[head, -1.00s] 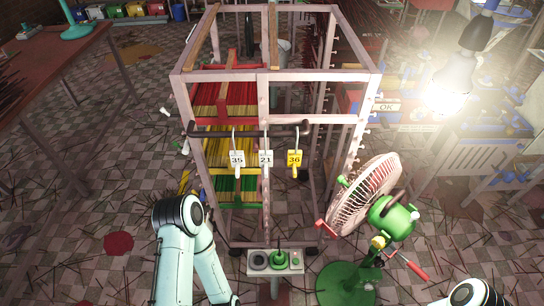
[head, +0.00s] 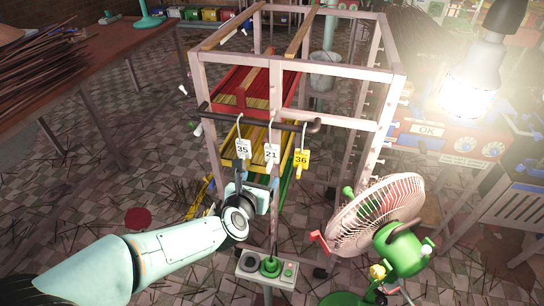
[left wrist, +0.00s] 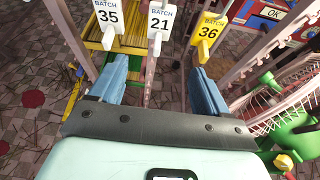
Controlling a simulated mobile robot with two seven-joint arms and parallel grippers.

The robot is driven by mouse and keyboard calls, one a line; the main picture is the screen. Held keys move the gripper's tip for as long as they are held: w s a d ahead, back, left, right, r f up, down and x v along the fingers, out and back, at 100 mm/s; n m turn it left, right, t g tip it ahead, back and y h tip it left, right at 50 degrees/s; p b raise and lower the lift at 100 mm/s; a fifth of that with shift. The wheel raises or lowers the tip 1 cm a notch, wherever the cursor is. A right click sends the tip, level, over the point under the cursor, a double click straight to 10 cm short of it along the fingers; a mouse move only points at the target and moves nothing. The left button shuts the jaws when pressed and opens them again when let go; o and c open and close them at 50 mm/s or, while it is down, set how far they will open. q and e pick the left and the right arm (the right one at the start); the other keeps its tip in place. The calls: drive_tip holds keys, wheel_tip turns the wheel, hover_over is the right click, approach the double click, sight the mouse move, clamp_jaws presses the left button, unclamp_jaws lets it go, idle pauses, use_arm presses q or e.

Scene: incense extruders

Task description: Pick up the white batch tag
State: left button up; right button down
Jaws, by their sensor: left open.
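Two white tags hang from hooks on a dark bar of the rack: tag 35 (head: 243,149) on the left and tag 21 (head: 271,154) in the middle. A yellow tag 36 (head: 302,159) hangs to their right. My left gripper (head: 257,181) is open and empty, just below the white tags. In the left wrist view, tag 21 (left wrist: 160,19) hangs beyond the gap between my blue fingers (left wrist: 158,68). Tag 35 (left wrist: 107,15) is by the left finger's line, and yellow tag 36 (left wrist: 208,32) by the right's. My right gripper is out of view.
The rack (head: 390,100) holds red, yellow and green stick trays. A green fan (head: 380,215) stands close on the right. A control box (head: 266,268) with a green button is below the tags. A brown table (head: 110,55) with sticks is at left.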

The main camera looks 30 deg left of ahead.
use_arm(q)
drive_tip(key=p, duration=0.1)
approach(270, 162)
drive_tip(key=d+x, duration=0.1)
drive_tip(key=x, duration=0.3)
drive_tip(key=shift+a+p+x, duration=0.25)
drive_tip(key=shift+p+x, duration=0.05)
drive_tip(key=shift+x, duration=1.2)
drive_tip(key=shift+a+p+x, duration=0.25)
drive_tip(key=shift+p+x, duration=0.05)
drive_tip(key=shift+x, duration=1.15)
drive_tip(key=shift+s, duration=0.15)
drive_tip(key=shift+c, duration=0.3)
drive_tip(key=c, duration=1.1)
